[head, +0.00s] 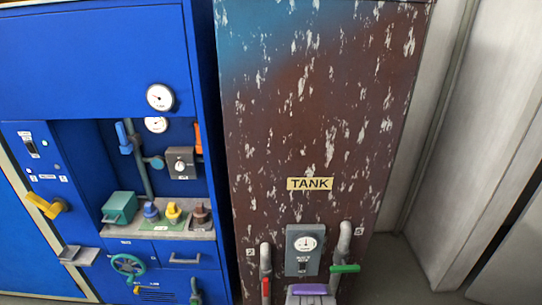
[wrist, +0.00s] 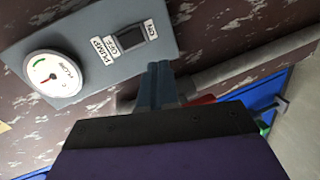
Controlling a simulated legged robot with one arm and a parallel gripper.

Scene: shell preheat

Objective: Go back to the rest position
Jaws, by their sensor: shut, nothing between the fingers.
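My gripper (wrist: 160,82) shows in the wrist view with its grey-blue fingers together and nothing between them. The fingers point toward the pump panel (wrist: 155,14) on the tank front, just below its OFF/ON pump switch (wrist: 129,38). I cannot tell whether they touch the panel. In the head view a purple part of my arm shows at the bottom edge, below the same grey panel (head: 291,262). The fingers cannot be made out there.
The scratched brown tank (head: 330,120) has a red-handled pipe (head: 266,262) and a green-handled pipe (head: 344,245) beside the panel. A blue cabinet (head: 90,45) with valves and gauges stands to the left. Pale walls are at the right, with some bare floor (head: 410,275).

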